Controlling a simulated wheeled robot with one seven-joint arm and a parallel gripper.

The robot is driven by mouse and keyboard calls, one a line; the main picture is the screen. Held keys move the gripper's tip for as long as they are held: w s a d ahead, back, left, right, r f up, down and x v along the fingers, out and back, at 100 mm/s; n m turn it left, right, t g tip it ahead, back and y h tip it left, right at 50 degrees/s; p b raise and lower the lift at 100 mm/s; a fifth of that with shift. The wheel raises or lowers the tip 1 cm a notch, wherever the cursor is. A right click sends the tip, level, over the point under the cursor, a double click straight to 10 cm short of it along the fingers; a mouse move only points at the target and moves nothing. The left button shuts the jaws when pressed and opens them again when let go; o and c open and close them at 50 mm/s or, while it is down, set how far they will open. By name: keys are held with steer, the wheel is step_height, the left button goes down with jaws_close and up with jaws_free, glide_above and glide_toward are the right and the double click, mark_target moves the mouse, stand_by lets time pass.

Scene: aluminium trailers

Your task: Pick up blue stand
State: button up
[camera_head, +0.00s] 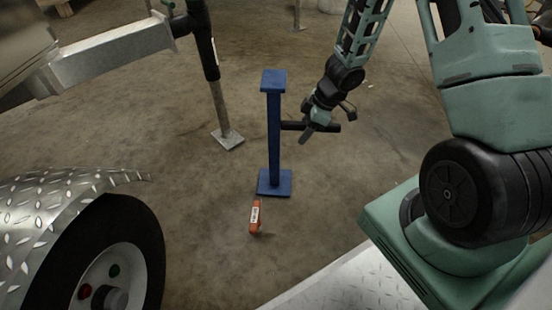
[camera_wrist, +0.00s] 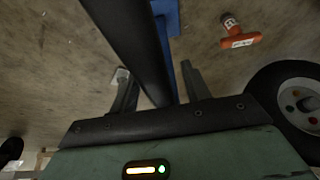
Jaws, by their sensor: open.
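The blue stand (camera_head: 273,135) stands upright on the concrete floor, with a square top plate and a square base plate. A black bar handle (camera_head: 328,127) sticks out from its post to the right. My gripper (camera_head: 306,132) is at this handle, right of the post. In the wrist view, the black handle (camera_wrist: 125,40) runs down between the two open fingers of my gripper (camera_wrist: 158,88). Part of the blue stand (camera_wrist: 168,48) shows behind the handle. I cannot tell whether either finger touches the handle.
An orange object with a white label (camera_head: 255,217) lies on the floor in front of the stand; the wrist view also shows it (camera_wrist: 238,34). A trailer wheel (camera_head: 115,255) and fender (camera_head: 60,220) are at left. A trailer jack leg (camera_head: 219,110) stands behind left.

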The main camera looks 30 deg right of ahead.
steer(key=shift+f, duration=0.25)
stand_by(0.4)
jaws_close()
steer(key=shift+w+r, duration=0.1)
